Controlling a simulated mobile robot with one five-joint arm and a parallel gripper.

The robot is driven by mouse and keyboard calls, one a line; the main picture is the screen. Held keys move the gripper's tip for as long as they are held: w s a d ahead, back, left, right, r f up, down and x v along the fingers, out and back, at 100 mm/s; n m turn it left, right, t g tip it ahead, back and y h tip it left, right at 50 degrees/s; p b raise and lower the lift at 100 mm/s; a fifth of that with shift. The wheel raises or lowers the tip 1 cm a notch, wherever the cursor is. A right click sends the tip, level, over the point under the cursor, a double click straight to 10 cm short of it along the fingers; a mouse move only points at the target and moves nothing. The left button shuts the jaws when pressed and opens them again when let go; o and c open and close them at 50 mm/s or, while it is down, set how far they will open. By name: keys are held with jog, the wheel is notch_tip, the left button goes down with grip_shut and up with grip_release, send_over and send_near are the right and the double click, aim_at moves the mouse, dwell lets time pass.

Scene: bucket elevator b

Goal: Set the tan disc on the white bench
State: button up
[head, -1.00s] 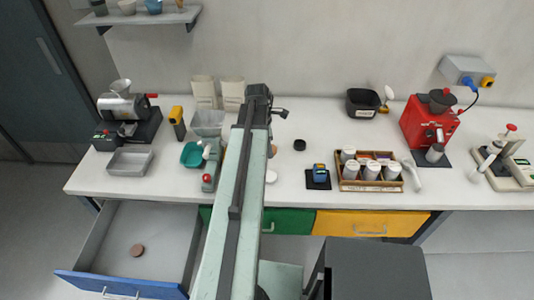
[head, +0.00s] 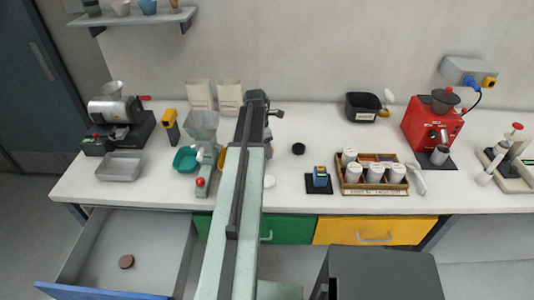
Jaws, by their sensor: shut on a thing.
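The white bench (head: 330,128) runs across the view along the wall. My arm reaches out over it from the bottom, and its dark far end (head: 257,100) shows above the bench. My gripper's jaws are hidden behind the arm, so what lies between them does not show. I cannot make out the tan disc clearly; it may be hidden by the arm. A brown disc (head: 126,262) lies in the open blue-fronted drawer (head: 150,235) at lower left. A white disc (head: 269,181) and a black disc (head: 298,148) lie on the bench just right of the arm.
Left of the arm stand a teal bowl (head: 186,158), a metal tray (head: 120,167) and a drum machine (head: 115,115). Right are a blue device (head: 320,177), a wooden crate (head: 372,187) of jars and a red grinder (head: 432,125). Bench around the black disc is clear.

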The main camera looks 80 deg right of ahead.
jog(key=shift+s+d, duration=0.2)
jog(key=shift+d, duration=0.5)
jog(key=f+b, duration=0.4)
jog(key=shift+d, duration=0.3)
jog(key=shift+r, duration=0.2)
jog(key=shift+f, duration=0.25)
jog(key=o, duration=1.4)
jog(key=shift+r, duration=0.1)
jog(key=r+p, duration=0.4)
jog(key=w+r+p, duration=0.1)
jog(key=r+p, duration=0.3)
jog(key=a+r+p, duration=0.1)
jog(key=r+p, duration=0.3)
jog(key=shift+w+r, duration=0.1)
jog(key=shift+w, duration=0.1)
